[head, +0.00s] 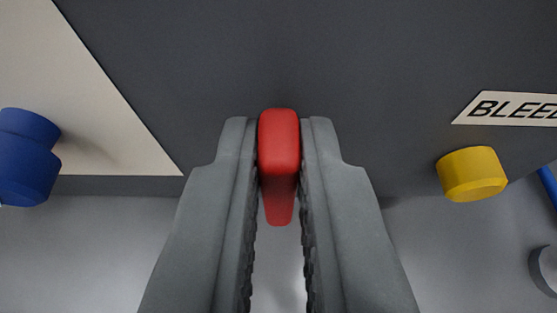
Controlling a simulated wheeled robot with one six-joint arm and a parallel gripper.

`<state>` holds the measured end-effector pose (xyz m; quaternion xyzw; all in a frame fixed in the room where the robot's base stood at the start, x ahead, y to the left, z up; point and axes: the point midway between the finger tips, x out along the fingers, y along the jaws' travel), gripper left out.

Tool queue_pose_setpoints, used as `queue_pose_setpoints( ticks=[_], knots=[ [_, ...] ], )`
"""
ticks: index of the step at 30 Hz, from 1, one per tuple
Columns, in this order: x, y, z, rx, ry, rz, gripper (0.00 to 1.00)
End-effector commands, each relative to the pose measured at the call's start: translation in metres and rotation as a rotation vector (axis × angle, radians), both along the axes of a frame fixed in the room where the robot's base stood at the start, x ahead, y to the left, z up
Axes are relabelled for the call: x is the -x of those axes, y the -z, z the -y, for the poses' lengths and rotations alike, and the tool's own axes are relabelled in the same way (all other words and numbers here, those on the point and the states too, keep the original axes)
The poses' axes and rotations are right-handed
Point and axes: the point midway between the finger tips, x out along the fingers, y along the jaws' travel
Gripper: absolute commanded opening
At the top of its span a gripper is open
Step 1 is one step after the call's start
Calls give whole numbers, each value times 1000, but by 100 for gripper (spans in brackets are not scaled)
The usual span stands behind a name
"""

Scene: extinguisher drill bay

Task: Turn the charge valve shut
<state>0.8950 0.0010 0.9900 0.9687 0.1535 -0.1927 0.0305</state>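A red handle (279,145), with rounded edges, stands out between my fingers in the middle of the head view. It appears to be the charge valve's handle, but no label for it shows. My gripper (279,150) has one finger on each side of it, both pressed against its sides. The handle points toward me and its lower part narrows between the fingers. The valve's body and the handle's mount are hidden behind the handle and fingers.
A yellow knob (471,174) sits at the right below a label (512,108) reading "BLEE", cut off by the frame. A blue knob (27,158) is at the left by a pale panel (70,90). A dark grey panel (300,50) lies behind. A blue piece (549,184) shows at the right edge.

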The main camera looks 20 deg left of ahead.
Motion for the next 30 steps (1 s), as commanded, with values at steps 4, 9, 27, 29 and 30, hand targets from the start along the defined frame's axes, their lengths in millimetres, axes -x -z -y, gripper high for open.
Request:
queue_pose_setpoints(
  ticks=[4, 9, 27, 29, 30],
  knots=[
    [0, 0, 0, 0, 0, 0, 0],
    [0, 0, 1, -11, 1, -4, 0],
    [-3, 3, 11, -383, 1, -126, 0],
    [-4, 4, 12, -438, 1, -143, 0],
    [-4, 4, 13, -475, 1, -155, 0]
  ],
)
